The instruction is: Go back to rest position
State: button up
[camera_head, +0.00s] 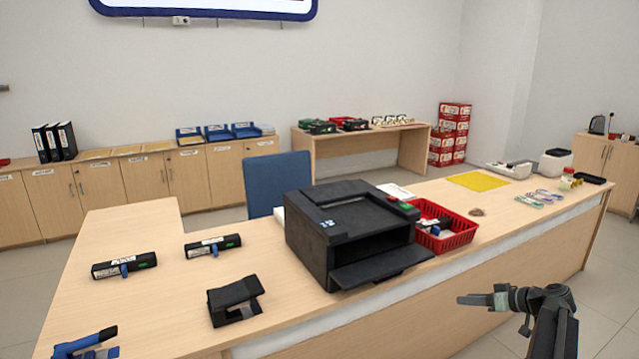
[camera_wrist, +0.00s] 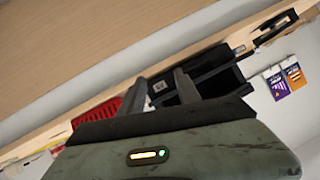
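My gripper (camera_head: 464,300) is at the lower right of the head view, in front of the counter's front face and apart from it. It points left. In the wrist view the two fingers of my gripper (camera_wrist: 160,77) stand apart with nothing held between them. The black printer (camera_head: 352,228) sits on the counter (camera_head: 250,280), left of and beyond my gripper. The red basket (camera_head: 445,228) holds several small items beside the printer; in the wrist view both lie beyond the fingers.
A black tape dispenser (camera_head: 235,301), two labelled black devices and a blue-handled tool lie on the left counter. A yellow sheet (camera_head: 478,181) lies toward the far right end. A blue chair (camera_head: 277,181) stands behind. The floor at the lower right is clear.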

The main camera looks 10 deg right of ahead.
jog(key=a+f+g, duration=0.3)
jog(key=a+f, duration=0.1)
jog(key=a, duration=0.9)
jog(key=a+f+g, duration=0.4)
jog(key=a, duration=0.9)
jog(key=s+a+f+m+g+h, duration=0.1)
jog(key=s+a+f+g+h, duration=0.2)
jog(key=a, duration=0.6)
jog(key=s+a+f+m+h, duration=0.1)
jog(key=s+a+h, duration=0.2)
jog(key=s+a, duration=0.45)
notch_tip(320, 180, up, 15)
jog(key=w+p, duration=0.2)
jog(key=p, duration=1.2)
jog(key=shift+w+a+p, duration=0.2)
jog(key=shift+a+p, duration=0.15)
jog(key=shift+a, duration=0.1)
